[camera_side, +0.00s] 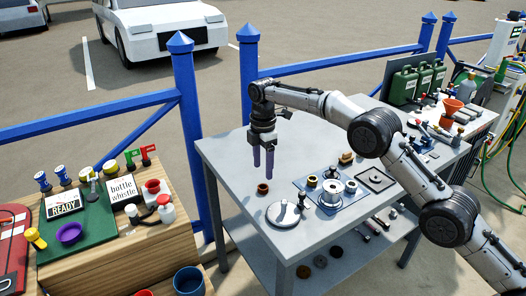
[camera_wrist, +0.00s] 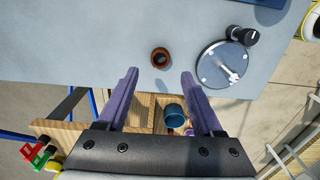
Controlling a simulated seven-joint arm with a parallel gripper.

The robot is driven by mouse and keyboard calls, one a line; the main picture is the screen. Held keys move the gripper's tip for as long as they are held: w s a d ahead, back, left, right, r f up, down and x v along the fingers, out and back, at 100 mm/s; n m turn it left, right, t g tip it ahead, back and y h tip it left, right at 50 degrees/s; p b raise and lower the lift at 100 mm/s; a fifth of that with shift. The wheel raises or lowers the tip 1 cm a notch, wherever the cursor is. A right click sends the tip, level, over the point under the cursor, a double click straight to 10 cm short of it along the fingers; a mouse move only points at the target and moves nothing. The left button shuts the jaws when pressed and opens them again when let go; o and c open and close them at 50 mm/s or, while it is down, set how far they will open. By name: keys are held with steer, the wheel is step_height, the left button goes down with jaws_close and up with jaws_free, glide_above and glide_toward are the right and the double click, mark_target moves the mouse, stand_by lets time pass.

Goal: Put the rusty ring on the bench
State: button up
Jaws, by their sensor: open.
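A small rusty brown ring (camera_side: 263,188) sits on the grey metal bench (camera_side: 235,165), near its left end. In the wrist view the ring (camera_wrist: 160,57) lies flat on the bench top (camera_wrist: 100,40), its dark hole facing up. My gripper (camera_side: 263,172) is open and empty, its purple fingers pointing down above the ring and apart from it. In the wrist view the ring shows between the gripper's fingertips (camera_wrist: 158,75) and a little beyond them.
A round silver lid-like disc (camera_side: 284,213) with a dark knob lies near the ring. A blue mat (camera_side: 323,203) with a silver part and brass rings is beyond. A wooden stand (camera_side: 150,235) with bottles and signs stands left. Bench top around the ring is clear.

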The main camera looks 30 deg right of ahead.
steer(key=shift+r, duration=2.75)
steer(key=s+d+r+m+t, duration=0.1)
steer(key=s+d+r+m, duration=0.3)
steer(key=s+r, duration=0.5)
steer(key=s+d+r+m+t, duration=0.2)
steer(key=s+d+r+m, duration=0.25)
steer(key=s+r, duration=0.45)
steer(key=s+d+f+m+t, duration=0.1)
steer(key=s+f+m, duration=0.2)
steer(key=s, duration=0.6)
steer(key=s+d+f+m, duration=0.1)
steer(key=s+f+m, duration=0.2)
steer(key=s, duration=0.6)
steer(key=s+d+f+m+t, duration=0.1)
steer(key=s+f+m, duration=0.2)
steer(key=s, duration=0.6)
steer(key=shift+d+f+t, duration=0.25)
steer(key=shift+t, duration=0.05)
